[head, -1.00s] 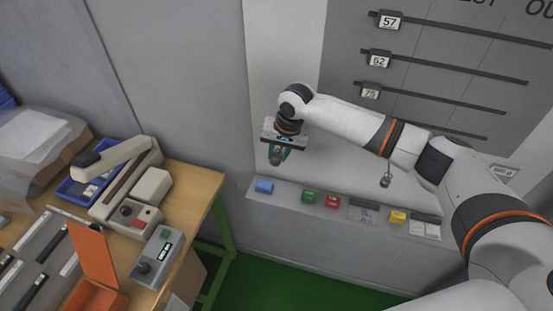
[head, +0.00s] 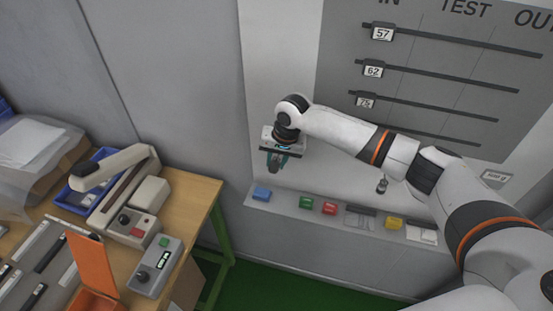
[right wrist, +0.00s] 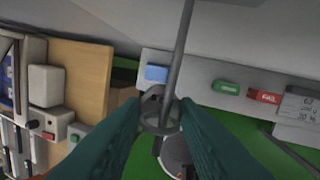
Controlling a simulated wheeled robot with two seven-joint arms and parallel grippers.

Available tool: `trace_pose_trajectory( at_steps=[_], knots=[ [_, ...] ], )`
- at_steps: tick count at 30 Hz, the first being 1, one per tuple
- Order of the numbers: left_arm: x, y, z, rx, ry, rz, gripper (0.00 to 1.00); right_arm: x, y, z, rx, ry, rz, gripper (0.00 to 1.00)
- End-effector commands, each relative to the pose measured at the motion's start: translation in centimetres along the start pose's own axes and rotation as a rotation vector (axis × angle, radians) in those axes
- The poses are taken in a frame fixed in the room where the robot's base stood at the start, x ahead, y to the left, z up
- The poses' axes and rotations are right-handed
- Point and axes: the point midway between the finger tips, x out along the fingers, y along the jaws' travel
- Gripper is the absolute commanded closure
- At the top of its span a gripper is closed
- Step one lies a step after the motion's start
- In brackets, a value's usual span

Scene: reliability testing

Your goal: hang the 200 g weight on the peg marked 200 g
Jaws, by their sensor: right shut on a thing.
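My right gripper (head: 275,168) is in front of the pale wall panel, above the left end of the ledge. In the right wrist view its teal fingers (right wrist: 160,118) are shut on a small grey metal piece with a ring shape, which I take to be the weight (right wrist: 153,103). A thin grey rod (right wrist: 180,50) runs from the top of that view down to the fingertips; whether it touches the held piece I cannot tell. Another small metal weight (head: 382,186) hangs on the panel beneath my right arm. A small label plate (head: 495,176) is at the right; its print is too small to read surely. My left gripper is out of view.
The ledge (head: 285,207) carries a blue block (head: 262,194), a green block (head: 306,202), a red block (head: 329,208) and a yellow block (head: 394,222). A board (head: 440,80) with dark rails is above. A wooden bench (head: 195,195) with devices stands at left.

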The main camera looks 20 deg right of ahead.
Motion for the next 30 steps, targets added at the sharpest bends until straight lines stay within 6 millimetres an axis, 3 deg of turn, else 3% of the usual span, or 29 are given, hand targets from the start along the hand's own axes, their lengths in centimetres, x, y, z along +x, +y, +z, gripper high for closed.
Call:
trace_pose_trajectory(
  at_steps=[1, 2, 6, 17, 20, 30],
  knots=[
    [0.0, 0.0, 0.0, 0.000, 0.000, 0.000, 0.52, -0.1, 0.0, 0.0, 0.000, -0.001, 0.001, 1.00],
    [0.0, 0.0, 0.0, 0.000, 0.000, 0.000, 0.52, -0.1, 0.0, 0.0, 0.000, -0.001, 0.001, 0.67],
    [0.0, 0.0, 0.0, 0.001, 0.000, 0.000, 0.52, -0.1, 0.0, 0.0, 0.000, -0.001, 0.001, 0.46],
    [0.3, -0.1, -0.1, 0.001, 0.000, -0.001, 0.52, -0.5, 0.0, 0.0, 0.000, -0.001, 0.001, 0.46],
    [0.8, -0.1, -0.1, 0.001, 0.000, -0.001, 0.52, -1.8, 0.0, 0.1, 0.000, -0.003, 0.003, 0.46],
    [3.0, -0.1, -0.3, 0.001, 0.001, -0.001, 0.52, -8.8, 0.0, 0.1, -0.001, -0.004, 0.003, 0.46]
  ],
)
